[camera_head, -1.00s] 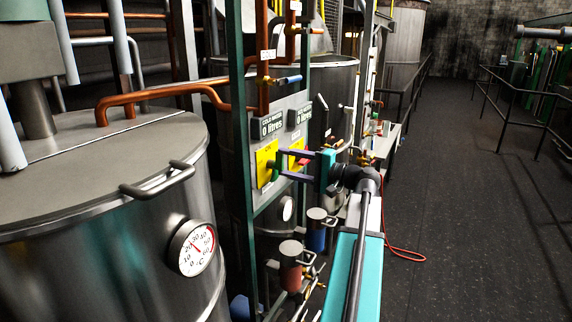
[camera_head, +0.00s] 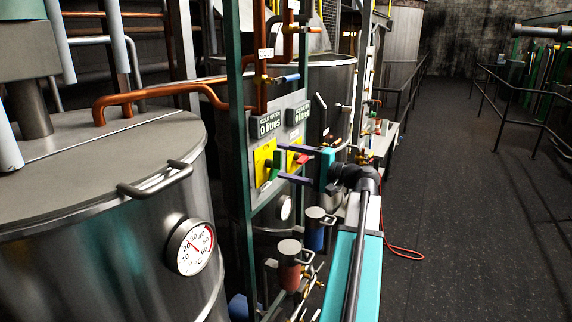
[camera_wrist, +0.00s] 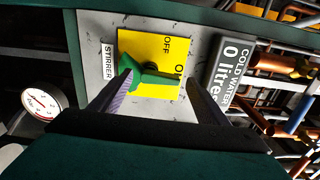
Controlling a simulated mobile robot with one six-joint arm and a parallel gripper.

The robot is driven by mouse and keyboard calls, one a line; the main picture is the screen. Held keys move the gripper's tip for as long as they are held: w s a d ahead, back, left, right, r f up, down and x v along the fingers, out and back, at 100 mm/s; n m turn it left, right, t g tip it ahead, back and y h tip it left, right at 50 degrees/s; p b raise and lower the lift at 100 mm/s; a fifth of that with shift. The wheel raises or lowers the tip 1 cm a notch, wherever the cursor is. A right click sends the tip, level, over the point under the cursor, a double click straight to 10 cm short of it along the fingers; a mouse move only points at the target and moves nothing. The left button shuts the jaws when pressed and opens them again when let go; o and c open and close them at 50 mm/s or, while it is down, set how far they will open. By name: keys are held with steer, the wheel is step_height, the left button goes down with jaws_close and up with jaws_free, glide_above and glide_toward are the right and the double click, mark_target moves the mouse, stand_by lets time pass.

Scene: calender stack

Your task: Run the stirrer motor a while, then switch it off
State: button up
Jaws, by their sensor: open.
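The stirrer switch is a green handle (camera_head: 274,167) on a yellow plate (camera_head: 262,160) beside a STIRRER label (camera_wrist: 108,61). In the wrist view the green handle (camera_wrist: 150,77) lies across the plate (camera_wrist: 150,45), one end near the partly hidden ON word and the OFF word above it. I cannot tell which end is the pointer. My gripper (camera_head: 279,163) is open in front of the switch. In the wrist view its fingertips (camera_wrist: 158,78) stand on either side of the handle; contact is not clear.
A second yellow plate with a red handle (camera_head: 303,159) is close to the right of my gripper. COLD WATER meters (camera_head: 268,124) reading 0 litres sit above. A steel vat (camera_head: 100,240) with a dial (camera_head: 190,247) stands left. Open floor (camera_head: 450,200) lies right.

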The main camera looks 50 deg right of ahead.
steer(key=b+v, duration=0.4)
steer(key=v, duration=0.9)
steer(key=shift+s, duration=0.35)
stand_by(6.3)
